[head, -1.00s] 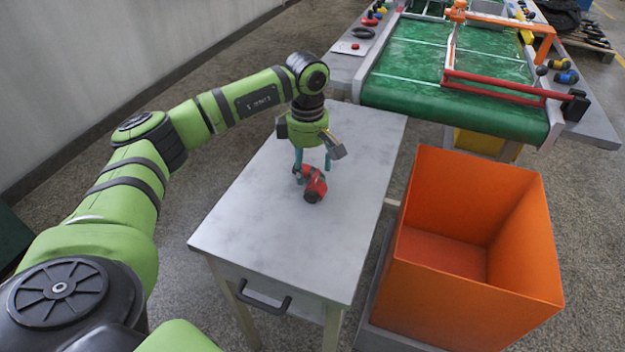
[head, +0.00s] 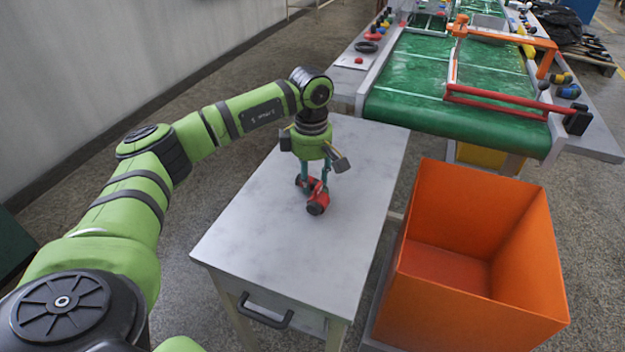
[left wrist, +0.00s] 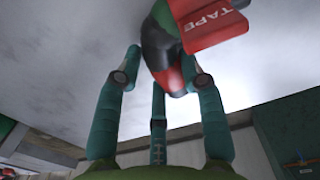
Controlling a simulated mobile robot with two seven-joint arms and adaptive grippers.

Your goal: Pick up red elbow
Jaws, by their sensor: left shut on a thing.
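The red elbow (head: 318,199), red with dark ends, is at the white table's middle in the head view. My left gripper (head: 312,184) points down over it with its teal fingers shut on it. In the left wrist view the red elbow (left wrist: 172,62) shows between the fingertips of the left gripper (left wrist: 160,68), with a red part marked "TAPE". I cannot tell whether the elbow touches the tabletop or is just above it. My right gripper is not in view.
The white table (head: 270,250) is otherwise clear. An open orange bin (head: 480,190) stands to its right. A green conveyor (head: 450,117) with a red and orange frame lies behind, with small coloured parts along its edges. A grey wall is at left.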

